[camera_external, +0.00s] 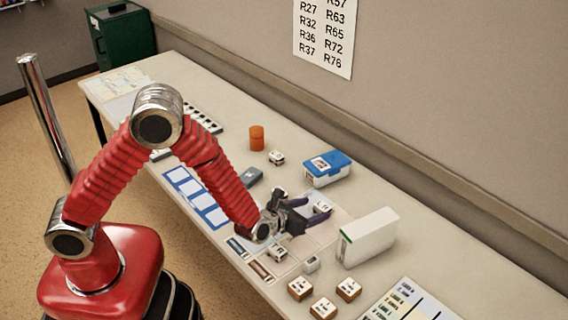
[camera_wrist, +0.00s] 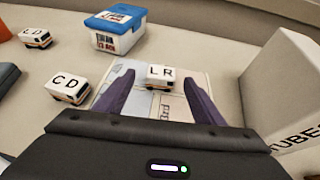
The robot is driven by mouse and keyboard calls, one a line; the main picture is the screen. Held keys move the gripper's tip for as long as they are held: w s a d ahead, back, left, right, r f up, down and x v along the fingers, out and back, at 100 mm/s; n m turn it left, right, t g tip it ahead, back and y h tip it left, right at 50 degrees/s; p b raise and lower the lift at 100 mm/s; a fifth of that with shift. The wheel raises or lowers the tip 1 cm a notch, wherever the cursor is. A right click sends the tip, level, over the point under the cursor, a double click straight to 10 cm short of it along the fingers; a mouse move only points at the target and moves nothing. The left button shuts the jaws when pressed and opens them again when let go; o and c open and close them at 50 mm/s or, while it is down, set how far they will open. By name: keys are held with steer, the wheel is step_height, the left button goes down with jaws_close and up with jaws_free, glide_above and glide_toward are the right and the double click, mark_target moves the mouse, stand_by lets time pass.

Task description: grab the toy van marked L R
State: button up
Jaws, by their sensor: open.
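The toy van marked L R (camera_wrist: 160,76) is white with an orange-brown lower edge and stands upright on a printed sheet. In the wrist view it is centred between the tips of my gripper (camera_wrist: 157,82), with a gap on either side. In the external view the van (camera_external: 322,207) shows small between the two dark purple fingers of my gripper (camera_external: 314,210), partly hidden. The gripper is open and low over the table; nothing is held. Whether a finger touches the van cannot be told.
Two vans marked C D (camera_wrist: 68,87) stand left of the gripper. A white box (camera_external: 368,237) stands close on the right. An orange cylinder (camera_external: 257,138) is farther back. Several small blocks (camera_external: 300,288) lie near the front.

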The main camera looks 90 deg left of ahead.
mark_target(320, 209)
steer(key=shift+x, duration=2.6)
steer(key=shift+d+f, duration=0.1)
steer(key=shift+c, duration=0.2)
steer(key=c, duration=1.1)
